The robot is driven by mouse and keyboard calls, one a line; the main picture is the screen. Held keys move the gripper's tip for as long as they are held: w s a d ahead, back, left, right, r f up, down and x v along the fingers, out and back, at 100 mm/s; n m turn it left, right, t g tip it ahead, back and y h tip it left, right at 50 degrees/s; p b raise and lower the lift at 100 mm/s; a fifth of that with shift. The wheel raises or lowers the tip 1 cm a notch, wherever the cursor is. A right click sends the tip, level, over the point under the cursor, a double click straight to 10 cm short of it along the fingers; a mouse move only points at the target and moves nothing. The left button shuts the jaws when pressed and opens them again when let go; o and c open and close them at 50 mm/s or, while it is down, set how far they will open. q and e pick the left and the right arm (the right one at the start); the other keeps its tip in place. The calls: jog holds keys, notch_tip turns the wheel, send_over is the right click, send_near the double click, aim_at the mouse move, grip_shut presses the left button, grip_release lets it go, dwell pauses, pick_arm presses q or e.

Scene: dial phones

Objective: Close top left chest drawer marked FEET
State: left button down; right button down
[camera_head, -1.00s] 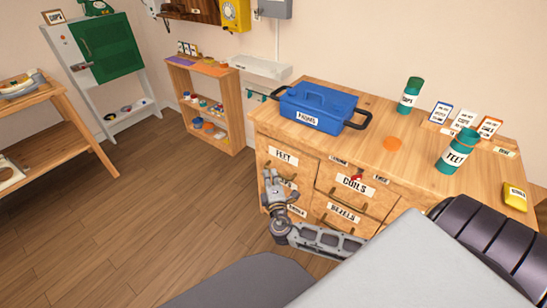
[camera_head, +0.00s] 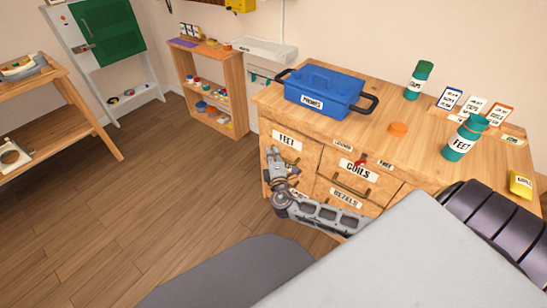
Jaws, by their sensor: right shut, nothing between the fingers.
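The wooden chest (camera_head: 400,148) stands at the centre right. Its top left drawer (camera_head: 305,153), with a white FEET label (camera_head: 287,140), looks flush or nearly flush with the chest front; a small gap cannot be ruled out. My right gripper (camera_head: 271,154) is shut and empty, in front of the left part of that drawer, just below and left of the label. It hides part of the drawer's lower left. I cannot tell whether it touches the front.
A blue PHONES toolbox (camera_head: 318,90), an orange disc (camera_head: 398,128) and a teal FEET jar (camera_head: 463,138) stand on the chest top. The COILS drawer (camera_head: 357,169) is to the right. A low shelf (camera_head: 212,90) stands behind left. Floor at left is clear.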

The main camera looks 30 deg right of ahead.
send_near(274, 128)
jog(key=w+a, duration=0.2)
jog(key=w, duration=0.1)
pick_arm(q)
jog(key=shift+w+d+r+b, duration=0.15)
jog(key=shift+w+r+b, duration=0.15)
jog(key=shift+r, duration=0.2)
jog(key=shift+w+d+r+b, duration=0.15)
jog(key=shift+r+b, duration=0.1)
jog(key=shift+r, duration=0.25)
pick_arm(e)
jog(key=shift+w+d+r, duration=0.1)
jog(key=shift+w+d, duration=0.2)
jog(key=shift+d, duration=0.65)
jog(key=shift+w+d, duration=0.3)
jog(key=shift+d, duration=0.65)
pick_arm(q)
jog(key=shift+s+f, duration=0.1)
jog(key=shift+f, duration=0.1)
pick_arm(e)
jog(key=shift+d, duration=0.1)
